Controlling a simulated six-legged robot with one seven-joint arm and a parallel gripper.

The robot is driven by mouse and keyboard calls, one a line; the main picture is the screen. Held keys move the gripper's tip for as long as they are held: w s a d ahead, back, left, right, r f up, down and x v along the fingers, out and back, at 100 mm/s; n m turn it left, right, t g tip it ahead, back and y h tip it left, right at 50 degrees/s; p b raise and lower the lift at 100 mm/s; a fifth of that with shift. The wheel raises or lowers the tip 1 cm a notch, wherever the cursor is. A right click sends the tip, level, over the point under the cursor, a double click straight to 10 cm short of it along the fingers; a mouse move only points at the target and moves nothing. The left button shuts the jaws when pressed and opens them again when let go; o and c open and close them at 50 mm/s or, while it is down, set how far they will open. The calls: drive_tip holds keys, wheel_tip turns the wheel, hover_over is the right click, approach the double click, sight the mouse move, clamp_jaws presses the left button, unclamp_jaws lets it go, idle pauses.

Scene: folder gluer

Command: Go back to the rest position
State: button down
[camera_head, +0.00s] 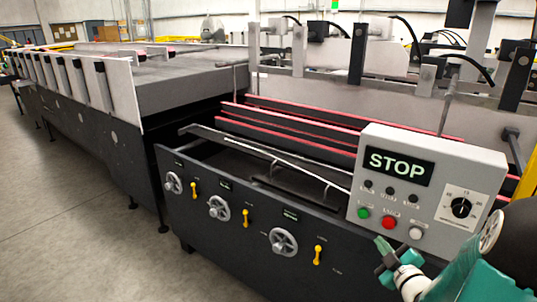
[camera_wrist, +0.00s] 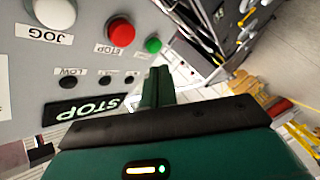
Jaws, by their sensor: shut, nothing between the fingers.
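My gripper (camera_head: 386,250) is at the lower right of the head view, just in front of and below the grey control box (camera_head: 350,215). In the wrist view my gripper (camera_wrist: 158,78) shows as two dark green fingers closed together with nothing between them. The box face fills the upper left of that view, turned nearly upside down. Its red button (camera_wrist: 121,32), green button (camera_wrist: 153,45) and white JOG button (camera_wrist: 54,11) lie beyond the fingers. I cannot tell whether the fingertips touch the box.
The display reads STOP (camera_head: 397,165); a dial (camera_head: 461,207) is beside it. The dark machine front carries handwheels (camera_head: 219,208) and yellow levers (camera_head: 245,218). A long conveyor section (camera_head: 125,95) runs to the left. Grey floor (camera_head: 60,200) is open at left.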

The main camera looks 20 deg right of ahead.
drive_tip(key=w+a+r+m+g+h, duration=0.1)
drive_tip(key=a+r+m+g, duration=0.1)
drive_tip(key=a+r+g, duration=0.3)
drive_tip(key=a+r+m+g+h, duration=0.1)
drive_tip(key=a+r+m+h, duration=0.15)
drive_tip(key=a, duration=0.45)
drive_tip(key=s+a+r+m+g+y, duration=0.3)
drive_tip(key=s+a+m+g+y, duration=0.1)
drive_tip(key=s+a, duration=1.1)
drive_tip(key=a+g+y, duration=0.1)
drive_tip(key=a, duration=0.2)
drive_tip(key=shift+s+a+r, duration=0.15)
drive_tip(key=shift+s+r, duration=0.05)
drive_tip(key=shift+s, duration=0.05)
drive_tip(key=shift+y, duration=0.25)
